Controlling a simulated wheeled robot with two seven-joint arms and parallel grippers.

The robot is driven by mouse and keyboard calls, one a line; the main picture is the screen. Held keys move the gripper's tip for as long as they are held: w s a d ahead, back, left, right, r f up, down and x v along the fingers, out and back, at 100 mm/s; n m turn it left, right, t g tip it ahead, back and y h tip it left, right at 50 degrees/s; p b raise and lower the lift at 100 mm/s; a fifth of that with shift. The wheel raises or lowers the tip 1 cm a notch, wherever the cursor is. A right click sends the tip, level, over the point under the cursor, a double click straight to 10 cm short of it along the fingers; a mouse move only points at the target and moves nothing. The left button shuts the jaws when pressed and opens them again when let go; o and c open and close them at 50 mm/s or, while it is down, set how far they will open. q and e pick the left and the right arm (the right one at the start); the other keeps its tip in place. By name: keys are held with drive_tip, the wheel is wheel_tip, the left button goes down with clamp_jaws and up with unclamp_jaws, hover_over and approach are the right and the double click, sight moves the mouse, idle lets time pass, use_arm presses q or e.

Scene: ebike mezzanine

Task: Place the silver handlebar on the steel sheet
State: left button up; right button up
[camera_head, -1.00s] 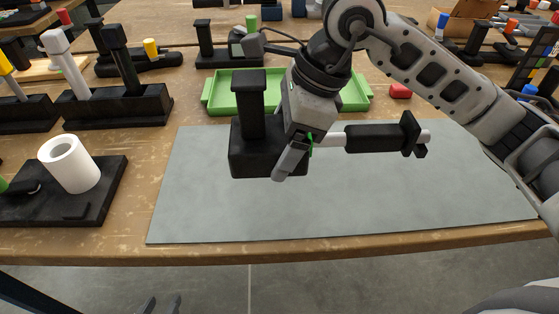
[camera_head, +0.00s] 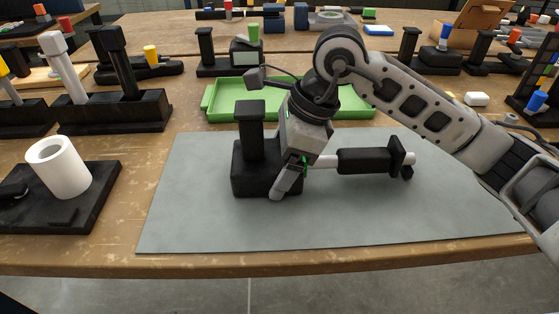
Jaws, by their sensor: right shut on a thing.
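The steel sheet (camera_head: 400,215) lies flat and grey along the front of the wooden table. My right gripper (camera_head: 285,188) is shut on the silver handlebar (camera_head: 322,161). The handlebar lies roughly level over the sheet. Its black grip (camera_head: 365,160) points right. A black block with an upright post (camera_head: 254,168) sits at its left end, partly behind the gripper fingers. The block is low over the sheet; I cannot tell whether it touches. Part of the bar is hidden by my gripper. My left gripper is not in view.
A green tray (camera_head: 222,97) stands just behind the sheet. At left are a black base (camera_head: 90,205) with a white cylinder (camera_head: 58,167) and a black rack (camera_head: 150,112) with upright bars. The sheet's front and right parts are clear.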

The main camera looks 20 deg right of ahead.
drive_tip(key=o, duration=1.4)
drive_tip(key=shift+f, duration=0.1)
drive_tip(key=shift+c, duration=0.2)
drive_tip(key=shift+d+r, duration=0.15)
drive_tip(key=shift+r, duration=0.35)
drive_tip(key=v, duration=1.1)
drive_tip(key=shift+p, duration=0.4)
drive_tip(key=shift+s+d+r, duration=0.1)
